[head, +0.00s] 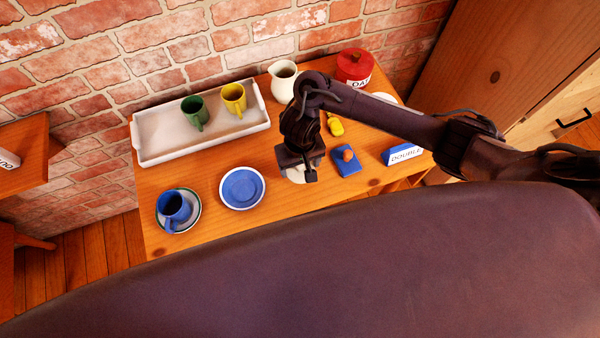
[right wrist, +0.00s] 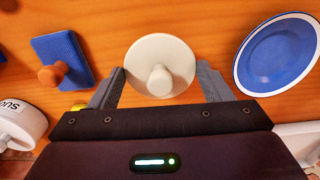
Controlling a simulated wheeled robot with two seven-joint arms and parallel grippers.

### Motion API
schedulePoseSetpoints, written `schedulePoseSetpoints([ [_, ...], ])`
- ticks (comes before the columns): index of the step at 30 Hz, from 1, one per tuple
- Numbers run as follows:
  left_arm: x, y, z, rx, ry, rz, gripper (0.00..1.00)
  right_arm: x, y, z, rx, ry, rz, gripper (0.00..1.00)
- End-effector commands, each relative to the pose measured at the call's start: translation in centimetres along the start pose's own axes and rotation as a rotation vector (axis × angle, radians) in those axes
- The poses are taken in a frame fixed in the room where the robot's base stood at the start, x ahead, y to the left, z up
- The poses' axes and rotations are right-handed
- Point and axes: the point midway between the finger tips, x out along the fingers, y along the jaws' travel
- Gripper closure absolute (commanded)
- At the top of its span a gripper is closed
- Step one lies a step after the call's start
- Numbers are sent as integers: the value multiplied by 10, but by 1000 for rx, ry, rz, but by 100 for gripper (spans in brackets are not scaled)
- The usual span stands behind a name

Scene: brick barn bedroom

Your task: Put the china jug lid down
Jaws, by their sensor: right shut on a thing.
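The china jug lid (right wrist: 162,58) is a round cream disc with a knob, seen from above in the right wrist view. My right gripper (head: 297,170) is shut on it, with a finger at each side of its rim. In the head view the lid (head: 294,176) shows partly below the gripper, low over the wooden table (head: 225,222); I cannot tell whether it touches the wood. The cream china jug (head: 284,84) stands upright with an open top at the back of the table. My left gripper is not in view.
A blue plate (head: 242,188) lies left of the lid, and a blue block with a brown knob (head: 345,163) lies right. A blue mug (head: 174,206), a white tray (head: 160,150) with green and yellow mugs, a red canister (head: 354,66) and a blue box (head: 402,154) stand around.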

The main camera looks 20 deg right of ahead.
Motion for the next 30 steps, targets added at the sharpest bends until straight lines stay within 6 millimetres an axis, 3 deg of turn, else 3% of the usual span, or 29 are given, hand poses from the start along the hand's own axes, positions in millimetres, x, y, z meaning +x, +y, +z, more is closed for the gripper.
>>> schedulePoseSetpoints([
  [2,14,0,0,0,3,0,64,19,0,1,2,-3,-1,50],
  [7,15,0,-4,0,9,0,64,37,0,1,1,-2,0,50],
  [20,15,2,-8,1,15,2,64,42,0,1,1,-1,-1,50],
  [21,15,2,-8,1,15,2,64,42,-1,1,0,-1,-1,24],
  [25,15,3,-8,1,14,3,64,42,0,1,0,-1,-1,7],
  [30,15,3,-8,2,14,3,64,42,0,0,0,-1,0,6],
])
